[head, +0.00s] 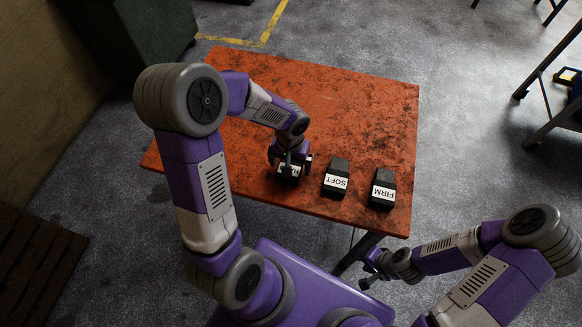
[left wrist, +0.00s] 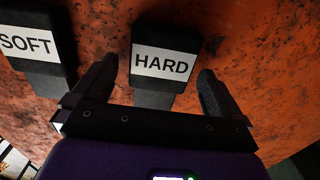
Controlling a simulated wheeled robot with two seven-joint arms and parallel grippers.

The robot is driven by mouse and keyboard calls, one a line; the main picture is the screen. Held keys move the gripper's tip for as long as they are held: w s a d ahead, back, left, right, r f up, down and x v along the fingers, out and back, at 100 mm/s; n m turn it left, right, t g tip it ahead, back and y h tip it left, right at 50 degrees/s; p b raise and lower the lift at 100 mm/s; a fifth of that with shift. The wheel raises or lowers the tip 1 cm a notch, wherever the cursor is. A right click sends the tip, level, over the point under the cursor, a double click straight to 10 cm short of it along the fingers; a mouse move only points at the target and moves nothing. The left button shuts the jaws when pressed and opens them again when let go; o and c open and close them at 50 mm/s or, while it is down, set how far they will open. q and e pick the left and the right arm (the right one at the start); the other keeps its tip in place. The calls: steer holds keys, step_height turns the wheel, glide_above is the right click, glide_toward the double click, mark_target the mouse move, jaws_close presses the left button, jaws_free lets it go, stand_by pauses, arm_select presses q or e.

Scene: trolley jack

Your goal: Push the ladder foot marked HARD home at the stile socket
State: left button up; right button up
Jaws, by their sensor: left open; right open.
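The ladder foot marked HARD (left wrist: 165,40) is a black block with a white label, lying on the orange table. In the head view its label (head: 290,171) is partly hidden by my left gripper (head: 288,160). My left gripper is open, with one finger on each side of the HARD foot's near end in the left wrist view (left wrist: 158,70). I cannot tell whether the fingers touch it. My right gripper (head: 372,269) is open and empty, off the table's near edge. I see no stile socket in either view.
The SOFT foot (head: 336,178) lies just right of the HARD foot, and the FIRM foot (head: 383,188) farther right. The rest of the worn orange table (head: 350,110) is clear. A dark green cabinet (head: 130,35) stands at the back left, and a dark slatted mat (head: 35,255) lies at left.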

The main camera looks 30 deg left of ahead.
arm_select(q)
steer(key=shift+s+f, duration=0.1)
steer(key=shift+f, duration=0.5)
steer(key=c, duration=1.1)
